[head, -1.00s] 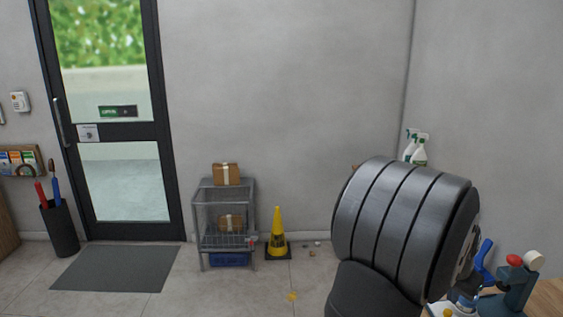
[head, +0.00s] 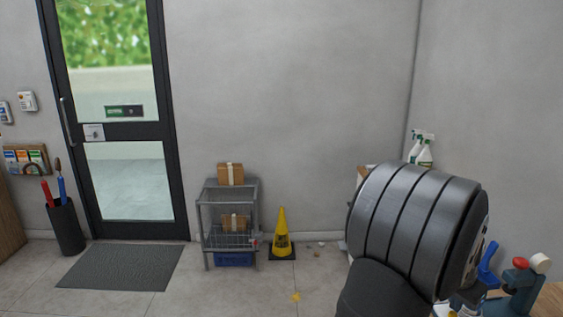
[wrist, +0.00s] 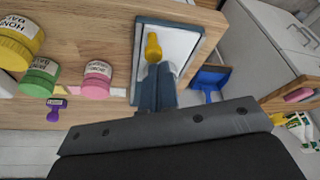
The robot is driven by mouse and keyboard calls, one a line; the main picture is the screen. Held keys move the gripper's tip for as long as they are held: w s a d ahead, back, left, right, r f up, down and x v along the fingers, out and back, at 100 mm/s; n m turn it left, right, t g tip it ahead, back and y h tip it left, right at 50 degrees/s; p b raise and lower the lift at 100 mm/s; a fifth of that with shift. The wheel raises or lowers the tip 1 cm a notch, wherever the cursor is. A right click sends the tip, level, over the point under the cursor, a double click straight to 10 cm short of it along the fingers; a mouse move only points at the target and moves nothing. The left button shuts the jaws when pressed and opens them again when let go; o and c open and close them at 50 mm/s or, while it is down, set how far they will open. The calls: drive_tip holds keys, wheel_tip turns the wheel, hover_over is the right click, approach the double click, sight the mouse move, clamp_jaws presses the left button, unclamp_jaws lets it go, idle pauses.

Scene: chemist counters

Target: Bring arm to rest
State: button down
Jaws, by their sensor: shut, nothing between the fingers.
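My gripper (wrist: 158,70) shows in the wrist view with its blue-grey fingers together and nothing between them. It points over a wooden counter (wrist: 100,25), at a white tray with a dark rim (wrist: 190,27). A yellow object (wrist: 153,46) shows just beyond the fingertips on the tray. Whether the fingers touch it I cannot tell. In the head view, a large dark, ribbed link of my arm fills the lower right; my gripper is not seen there.
Yellow (wrist: 17,45), green (wrist: 39,77) and pink (wrist: 96,78) jars stand left of the gripper, near a purple stamp-like item (wrist: 55,108). A blue dustpan (wrist: 210,80) lies below the counter edge. A yellow cone (head: 282,235) and wire rack (head: 229,220) stand by the door.

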drive_tip(key=w+d+v, duration=0.1)
drive_tip(key=v, duration=0.8)
drive_tip(key=x, duration=0.6)
drive_tip(key=s+x, duration=0.1)
drive_tip(key=x, duration=0.2)
drive_tip(key=shift+w+a+f, duration=0.1)
drive_tip(key=shift+a+f, duration=0.1)
drive_tip(key=shift+f, duration=0.3)
drive_tip(key=d, duration=0.2)
drive_tip(key=d+f, duration=0.1)
drive_tip(key=d, duration=0.1)
drive_tip(key=shift+f, duration=0.1)
drive_tip(key=v, duration=1.1)
drive_tip(key=d+f+n, duration=0.1)
drive_tip(key=f, duration=0.2)
drive_tip(key=f+n+t, duration=0.1)
drive_tip(key=f, duration=0.2)
drive_tip(key=d+f+n, duration=0.1)
drive_tip(key=f, duration=0.3)
drive_tip(key=shift+w+d, duration=0.25)
drive_tip(key=shift+d, duration=0.1)
drive_tip(key=shift+n, duration=0.3)
drive_tip(key=a, duration=0.5)
drive_tip(key=shift+r, duration=0.25)
drive_tip(key=v, duration=0.9)
drive_tip(key=shift+s, duration=0.25)
